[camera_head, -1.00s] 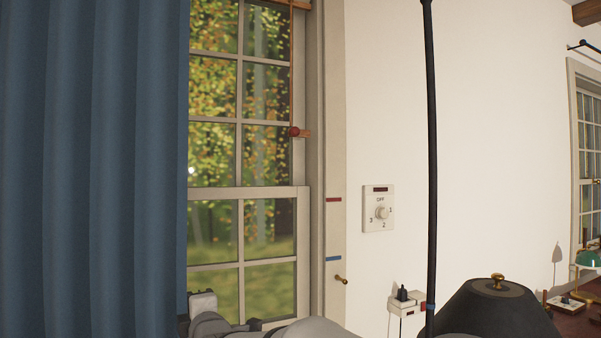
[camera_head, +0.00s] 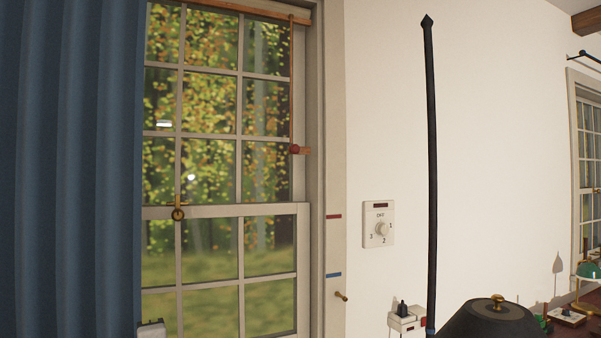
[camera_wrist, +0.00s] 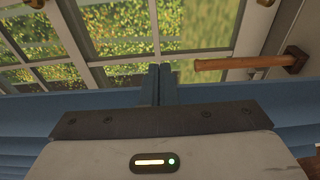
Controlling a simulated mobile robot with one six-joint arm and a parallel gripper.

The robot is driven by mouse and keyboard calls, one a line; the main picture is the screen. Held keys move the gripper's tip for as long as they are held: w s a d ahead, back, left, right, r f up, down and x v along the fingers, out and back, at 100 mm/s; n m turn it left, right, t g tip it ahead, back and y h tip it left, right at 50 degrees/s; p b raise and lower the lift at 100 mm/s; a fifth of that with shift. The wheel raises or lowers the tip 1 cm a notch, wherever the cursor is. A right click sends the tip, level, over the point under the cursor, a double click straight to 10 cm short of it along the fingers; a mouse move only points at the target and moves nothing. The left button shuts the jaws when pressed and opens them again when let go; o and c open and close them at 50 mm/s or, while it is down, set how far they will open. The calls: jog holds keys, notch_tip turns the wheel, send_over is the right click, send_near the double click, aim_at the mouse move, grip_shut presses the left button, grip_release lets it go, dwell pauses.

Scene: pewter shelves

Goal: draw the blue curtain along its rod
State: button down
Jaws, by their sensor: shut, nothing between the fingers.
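The blue curtain (camera_head: 70,170) hangs in folds at the left of the head view, its right edge against the window panes. In the wrist view blue cloth (camera_wrist: 30,115) runs across behind my gripper's body. My gripper (camera_wrist: 160,68) is shut, its two fingers together with no cloth seen between them. The fingertips show in front of the window. I cannot tell whether the fingers touch the cloth. In the head view only a small grey part of my arm shows at the bottom, beside the curtain's lower right edge. The curtain's rod is out of view.
A dial switch (camera_head: 378,224) and a peg (camera_head: 341,296) are to the right.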

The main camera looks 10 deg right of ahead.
jog(key=s+a+p, duration=0.3)
jog(key=a+p, duration=0.3)
jog(key=a, duration=0.4)
jog(key=shift+s, duration=0.15)
jog(key=shift+a, duration=0.1)
jog(key=s+a+p, duration=0.3)
jog(key=a+p, duration=0.4)
jog(key=a, duration=0.2)
jog(key=w+d+v, duration=0.1)
jog(key=d+v, duration=0.1)
jog(key=v, duration=0.8)
jog(key=shift+d+b, duration=0.25)
jog(key=shift+b, duration=0.2)
jog(key=shift+s, duration=0.1)
